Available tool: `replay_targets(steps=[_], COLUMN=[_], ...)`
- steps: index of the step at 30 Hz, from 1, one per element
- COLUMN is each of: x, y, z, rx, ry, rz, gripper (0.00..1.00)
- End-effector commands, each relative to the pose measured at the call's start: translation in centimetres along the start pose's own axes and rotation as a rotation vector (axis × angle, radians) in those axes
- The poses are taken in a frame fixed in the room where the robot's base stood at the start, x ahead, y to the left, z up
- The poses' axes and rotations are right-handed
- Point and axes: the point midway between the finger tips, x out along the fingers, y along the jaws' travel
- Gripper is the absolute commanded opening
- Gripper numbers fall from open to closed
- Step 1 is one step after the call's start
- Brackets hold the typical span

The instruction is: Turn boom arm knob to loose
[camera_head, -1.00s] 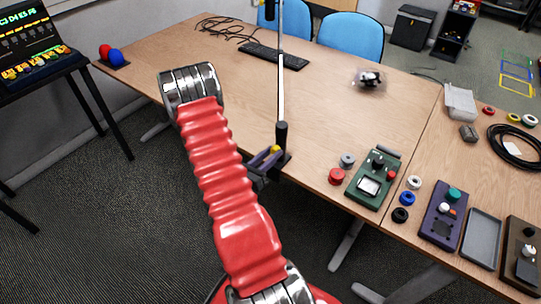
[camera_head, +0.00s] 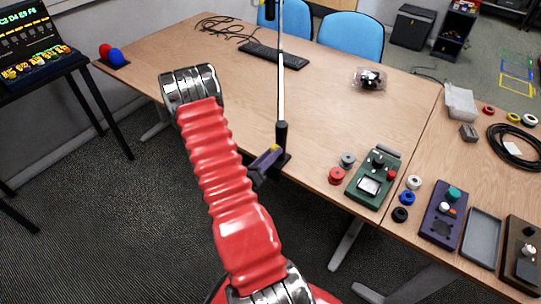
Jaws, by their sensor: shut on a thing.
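The boom arm is a tall upright pole (camera_head: 281,95) with a black base (camera_head: 282,136) clamped at the near edge of the table. A small yellow knob (camera_head: 275,148) shows only in part, low on the near side of the clamp. My gripper (camera_head: 268,159) has purple fingers and is at the knob, shut on it. The fingers hide most of the knob, so its setting cannot be read.
The wooden table (camera_head: 225,105) is mostly bare around the boom arm. A green device (camera_head: 373,178) and a red puck (camera_head: 337,175) lie to the right. A keyboard (camera_head: 273,55) lies behind the pole. Blue chairs (camera_head: 349,38) stand beyond the table.

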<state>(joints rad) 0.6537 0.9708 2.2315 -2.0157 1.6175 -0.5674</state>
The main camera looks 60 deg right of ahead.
Motion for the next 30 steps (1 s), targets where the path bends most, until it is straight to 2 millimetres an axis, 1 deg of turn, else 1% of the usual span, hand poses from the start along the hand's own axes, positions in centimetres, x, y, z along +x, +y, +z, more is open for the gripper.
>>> replay_targets(steps=[1,30], x=[0.11,0.08], y=[0.23,0.18], z=[0.14,0.05], rx=[-0.039,-0.944], ry=[-0.004,-0.054], rz=[0.003,-0.006], gripper=[0.03,0.03])
